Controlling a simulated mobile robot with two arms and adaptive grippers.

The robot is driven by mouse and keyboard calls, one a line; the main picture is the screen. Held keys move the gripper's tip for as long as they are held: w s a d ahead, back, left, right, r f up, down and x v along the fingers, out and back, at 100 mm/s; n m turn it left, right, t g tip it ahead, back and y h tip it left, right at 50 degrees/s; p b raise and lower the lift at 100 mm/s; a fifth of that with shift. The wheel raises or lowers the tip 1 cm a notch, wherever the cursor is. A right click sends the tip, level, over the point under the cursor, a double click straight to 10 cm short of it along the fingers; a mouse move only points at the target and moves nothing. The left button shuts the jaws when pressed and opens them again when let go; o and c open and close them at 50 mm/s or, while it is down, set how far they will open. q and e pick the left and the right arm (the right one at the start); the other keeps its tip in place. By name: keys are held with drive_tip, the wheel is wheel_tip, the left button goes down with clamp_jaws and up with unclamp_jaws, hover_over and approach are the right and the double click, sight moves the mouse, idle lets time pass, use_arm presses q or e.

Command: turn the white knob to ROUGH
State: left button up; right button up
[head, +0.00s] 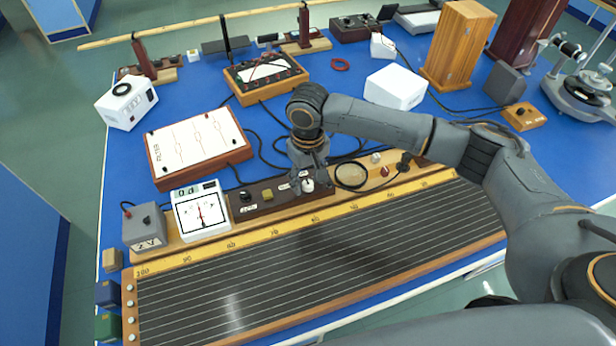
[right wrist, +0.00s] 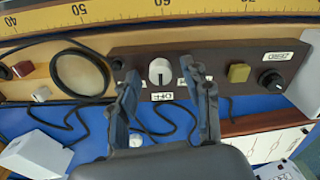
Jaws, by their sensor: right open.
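In the right wrist view my right gripper (right wrist: 163,85) is open, with one finger to each side of the knob. The fingers appear apart from it. Another label beside the knob is partly covered by the right-hand finger, and I cannot read ROUGH. My left gripper is not in view.
The same box carries a yellow button (right wrist: 239,72) and a black knob (right wrist: 271,80). A white meter (head: 202,210) stands left of the box. The long scaled board (head: 290,262) runs in front.

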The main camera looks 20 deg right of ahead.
clamp_jaws()
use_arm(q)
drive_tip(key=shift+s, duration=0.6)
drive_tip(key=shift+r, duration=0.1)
use_arm(e)
drive_tip(key=shift+r, duration=0.1)
drive_tip(key=shift+s+r+n+p, duration=0.15)
drive_tip(key=shift+n+p, duration=0.45)
drive_tip(key=shift+p, duration=0.4)
drive_tip(key=n+p, duration=0.3)
drive_tip(key=shift+p, duration=0.3)
drive_tip(key=n+p, duration=0.2)
drive_tip(key=n, duration=0.1)
drive_tip(key=shift+n, duration=0.4)
use_arm(q)
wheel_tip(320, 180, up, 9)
drive_tip(key=p, duration=0.2)
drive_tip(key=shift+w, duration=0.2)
use_arm(e)
drive_tip(key=shift+f+n, duration=0.2)
drive_tip(key=shift+n, duration=1.7)
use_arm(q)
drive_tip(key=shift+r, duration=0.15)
